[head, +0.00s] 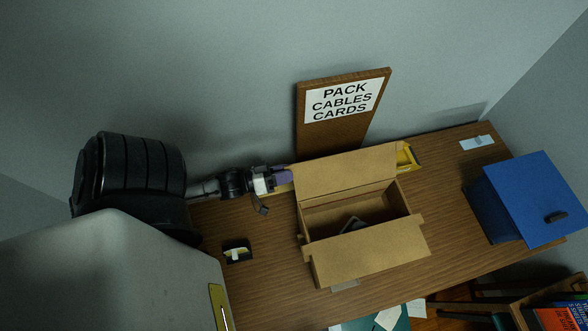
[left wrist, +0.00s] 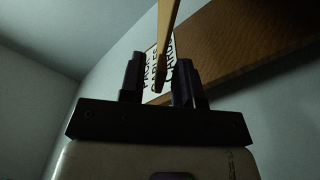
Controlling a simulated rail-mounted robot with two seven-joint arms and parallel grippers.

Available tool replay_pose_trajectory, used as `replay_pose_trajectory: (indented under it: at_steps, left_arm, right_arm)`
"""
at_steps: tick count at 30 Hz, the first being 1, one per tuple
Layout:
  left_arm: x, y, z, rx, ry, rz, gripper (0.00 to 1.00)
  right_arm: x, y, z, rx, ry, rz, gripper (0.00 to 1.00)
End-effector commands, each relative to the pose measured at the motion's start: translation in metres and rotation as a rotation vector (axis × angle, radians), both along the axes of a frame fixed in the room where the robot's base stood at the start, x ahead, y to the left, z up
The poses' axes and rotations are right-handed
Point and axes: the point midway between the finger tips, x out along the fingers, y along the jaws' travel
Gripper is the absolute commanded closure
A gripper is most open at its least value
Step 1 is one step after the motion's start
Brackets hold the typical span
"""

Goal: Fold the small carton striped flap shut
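The small cardboard carton (head: 318,268) stands open on the desk in the head view. A wide back flap (head: 345,170) stands up and leans back; a front flap (head: 370,253) is folded outward. I cannot make out stripes on either flap. My left gripper (head: 284,179) is at the left end of the back flap. In the left wrist view its two fingers (left wrist: 158,82) are apart, with a thin tan panel edge (left wrist: 165,40) between them, seemingly the back flap. Gaps show on both sides of it. My right gripper is not in view.
A dark grey item lies inside the carton (head: 352,223). A brown board with a "PACK CABLES CARDS" sign (head: 343,98) stands behind. A yellow object (head: 408,157) is behind the carton's right. A blue bin (head: 527,197) stands at right.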

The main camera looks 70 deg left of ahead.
Motion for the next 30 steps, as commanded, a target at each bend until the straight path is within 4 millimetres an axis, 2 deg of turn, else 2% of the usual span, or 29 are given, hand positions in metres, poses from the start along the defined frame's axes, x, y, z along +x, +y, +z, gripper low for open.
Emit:
replay_pose_trajectory:
  at_steps: [3,9,20,30]
  left_arm:
    - [0.015,-0.001,0.001,0.000,-0.002,-0.001,0.70]
    - [0.027,-0.002,0.000,0.000,0.000,0.000,0.70]
    - [0.030,-0.003,0.000,0.000,0.001,-0.001,0.70]
    - [0.029,-0.003,0.000,0.000,0.001,-0.001,1.00]
  right_arm:
    - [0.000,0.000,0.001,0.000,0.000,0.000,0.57]
    - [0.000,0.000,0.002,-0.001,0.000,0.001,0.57]
    - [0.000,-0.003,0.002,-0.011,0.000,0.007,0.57]
    - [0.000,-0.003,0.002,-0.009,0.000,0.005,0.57]
